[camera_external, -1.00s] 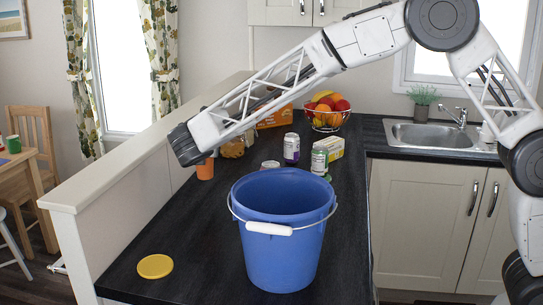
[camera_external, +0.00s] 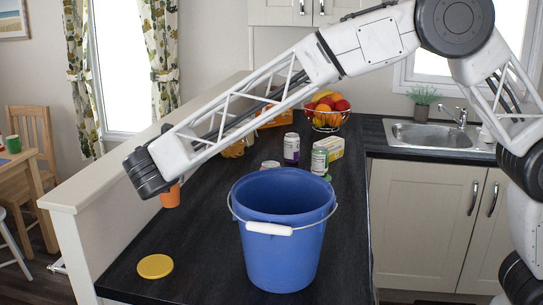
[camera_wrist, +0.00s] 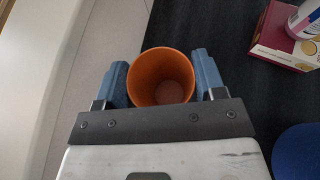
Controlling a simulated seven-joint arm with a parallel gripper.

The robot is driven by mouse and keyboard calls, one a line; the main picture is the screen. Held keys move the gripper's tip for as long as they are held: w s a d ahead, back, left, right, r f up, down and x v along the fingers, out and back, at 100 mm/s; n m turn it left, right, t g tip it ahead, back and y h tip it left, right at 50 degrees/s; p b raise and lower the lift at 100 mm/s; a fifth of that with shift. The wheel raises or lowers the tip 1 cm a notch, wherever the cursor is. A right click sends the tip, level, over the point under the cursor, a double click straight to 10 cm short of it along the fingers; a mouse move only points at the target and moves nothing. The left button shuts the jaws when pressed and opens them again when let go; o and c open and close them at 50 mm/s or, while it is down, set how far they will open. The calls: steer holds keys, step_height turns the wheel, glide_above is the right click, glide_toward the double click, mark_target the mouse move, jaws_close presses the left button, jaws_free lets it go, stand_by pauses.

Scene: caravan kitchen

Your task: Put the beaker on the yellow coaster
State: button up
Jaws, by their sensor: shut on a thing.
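The orange beaker (camera_external: 170,197) shows below the end of my arm in the external view, left of the blue bucket. In the wrist view the beaker (camera_wrist: 160,77) sits upright between the two blue fingers of my gripper (camera_wrist: 161,80), which is shut on it from both sides. Its inside looks empty. The yellow coaster (camera_external: 155,266) lies flat and bare on the dark worktop at the front left, nearer the camera than the beaker. My arm's end hides much of the gripper in the external view. I cannot tell how high the beaker is held.
A large blue bucket (camera_external: 282,240) stands right of the coaster. Behind it are a purple jar (camera_external: 291,148), a green-labelled can (camera_external: 319,161) and a fruit basket (camera_external: 327,112). A low pale wall (camera_external: 140,170) borders the worktop's left side. The worktop around the coaster is clear.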

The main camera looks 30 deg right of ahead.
steer(key=s+a, duration=0.9)
steer(key=s, duration=0.1)
steer(key=shift+r+n+y, duration=0.25)
steer(key=shift+n+y, duration=0.15)
steer(key=shift+f, duration=2.5)
steer(key=shift+f, duration=2.5)
steer(key=shift+f, duration=0.15)
steer(key=o, duration=0.9)
